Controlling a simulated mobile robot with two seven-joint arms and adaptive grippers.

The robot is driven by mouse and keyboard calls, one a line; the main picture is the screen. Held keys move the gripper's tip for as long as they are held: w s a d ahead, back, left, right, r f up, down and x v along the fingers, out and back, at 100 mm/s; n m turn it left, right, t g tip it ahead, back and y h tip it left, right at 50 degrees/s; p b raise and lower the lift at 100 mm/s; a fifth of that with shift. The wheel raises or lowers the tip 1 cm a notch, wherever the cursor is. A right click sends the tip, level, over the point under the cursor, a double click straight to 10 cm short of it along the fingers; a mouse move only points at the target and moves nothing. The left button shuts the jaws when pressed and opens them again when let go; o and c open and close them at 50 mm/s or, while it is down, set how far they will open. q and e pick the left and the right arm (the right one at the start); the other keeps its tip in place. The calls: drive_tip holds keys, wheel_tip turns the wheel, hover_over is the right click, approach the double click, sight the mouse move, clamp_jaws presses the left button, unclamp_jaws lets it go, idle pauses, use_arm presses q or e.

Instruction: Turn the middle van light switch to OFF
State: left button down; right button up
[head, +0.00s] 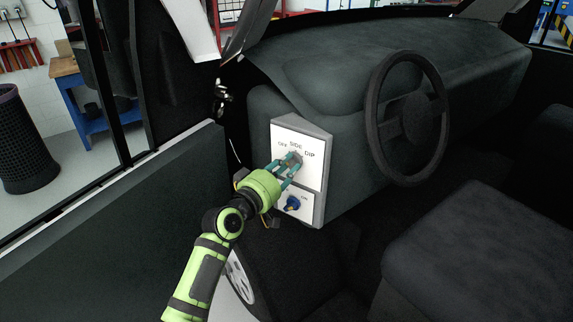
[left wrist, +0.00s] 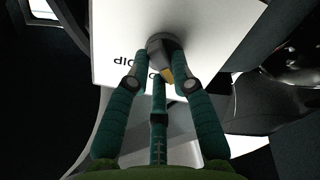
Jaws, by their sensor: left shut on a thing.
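A white switch panel (head: 308,178) on the dashboard's left end carries the printed words OFF, SIDE and DIP around a grey rotary switch knob (head: 297,156). In the left wrist view the knob (left wrist: 163,43) has a yellow pointer, and the word DIP appears upside down beside it. My left gripper (head: 289,165) has its three teal fingers closed around the knob; they show in the wrist view too (left wrist: 160,64). The fingers partly hide the knob, so I cannot tell which word the pointer faces. My right gripper is out of view.
A second, blue knob (head: 293,203) sits on the lower part of the panel, close under my gripper. The steering wheel (head: 407,118) stands to the right. The dark door (head: 110,235) is at the left, and a seat (head: 480,255) is at lower right.

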use_arm(q)
drive_tip(key=shift+n, duration=0.9)
drive_tip(key=shift+f, duration=0.1)
drive_tip(key=c, duration=1.1)
unclamp_jaws()
drive_tip(key=shift+o, duration=0.2)
drive_tip(key=shift+s+a, duration=0.15)
drive_tip(key=v, duration=1.1)
drive_tip(key=shift+s+a, duration=0.2)
drive_tip(key=shift+s, duration=0.05)
